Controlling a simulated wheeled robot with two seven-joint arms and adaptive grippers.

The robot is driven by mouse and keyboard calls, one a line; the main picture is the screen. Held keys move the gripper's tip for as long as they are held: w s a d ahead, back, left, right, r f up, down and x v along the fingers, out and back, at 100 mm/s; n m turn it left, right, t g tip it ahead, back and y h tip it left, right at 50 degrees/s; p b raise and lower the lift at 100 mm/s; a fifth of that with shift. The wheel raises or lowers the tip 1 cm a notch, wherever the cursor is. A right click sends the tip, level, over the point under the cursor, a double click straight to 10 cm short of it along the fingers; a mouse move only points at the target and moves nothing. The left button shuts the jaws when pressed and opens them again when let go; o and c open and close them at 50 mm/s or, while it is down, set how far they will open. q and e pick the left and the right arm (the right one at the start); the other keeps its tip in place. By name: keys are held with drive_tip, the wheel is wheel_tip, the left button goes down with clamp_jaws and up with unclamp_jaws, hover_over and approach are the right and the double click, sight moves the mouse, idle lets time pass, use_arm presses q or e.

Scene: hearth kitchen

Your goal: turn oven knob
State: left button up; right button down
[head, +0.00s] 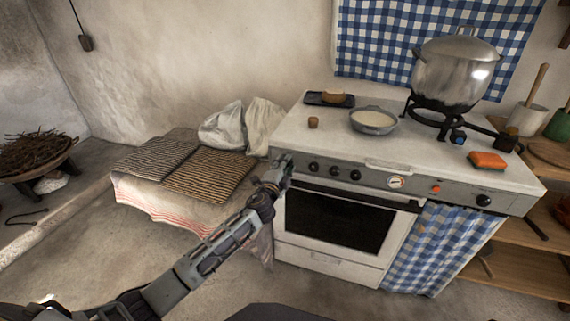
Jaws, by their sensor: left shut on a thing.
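The white oven (400,158) stands against the wall, with a grey control panel (374,178) along its front top edge. Several black knobs show on the panel, such as one knob (313,167) just right of my gripper. My left gripper (284,163) is at the panel's left end, in line with the knob row. It is shut on a knob there, which the fingers mostly hide. The dark-windowed oven door (340,222) below is closed. My right gripper is out of view.
On the top stand a bowl of white liquid (373,120), a large metal pot (455,75) on a burner, and an orange sponge (487,160). A low table (150,196) with striped mats is at left. The floor in front is clear.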

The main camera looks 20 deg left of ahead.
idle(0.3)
use_arm(q)
drive_tip(key=o, duration=1)
drive_tip(key=shift+o, duration=0.2)
drive_tip(key=shift+s, duration=0.15)
drive_tip(key=s, duration=1.1)
drive_tip(key=shift+s+a, duration=0.15)
drive_tip(key=shift+s, duration=0.2)
idle(0.3)
